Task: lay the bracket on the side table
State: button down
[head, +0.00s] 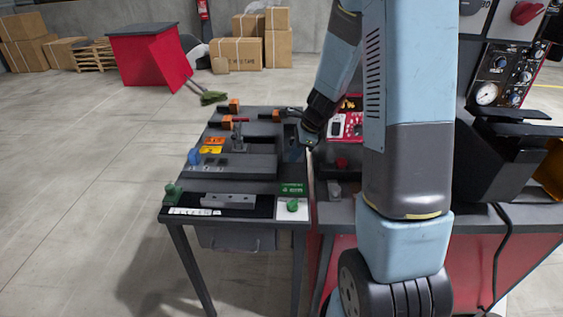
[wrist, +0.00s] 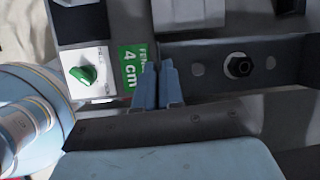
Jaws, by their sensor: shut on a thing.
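My gripper (wrist: 164,68) is shut in the wrist view, its two blue fingers close together at the left end of a dark grey metal piece that I take to be the bracket (wrist: 215,68). This piece has round holes and a dark hex nut. The exact contact is hard to see. In the head view my gripper (head: 295,154) is low over the right edge of the side table (head: 186,184); the dark bracket (head: 291,134) seems to show beside it, partly hidden by my wrist.
A grey bar with holes (head: 230,201) lies near the table's front edge. A green label (head: 293,188) and green knob (head: 292,206) are at the front right corner. A red-fronted bench stands close on the right.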

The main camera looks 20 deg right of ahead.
jog(key=shift+d+f, duration=0.15)
jog(key=shift+f, duration=3.1)
jog(key=shift+f, duration=0.55)
jog(key=c, duration=1.3)
grip_release()
jog(key=shift+o, duration=0.2)
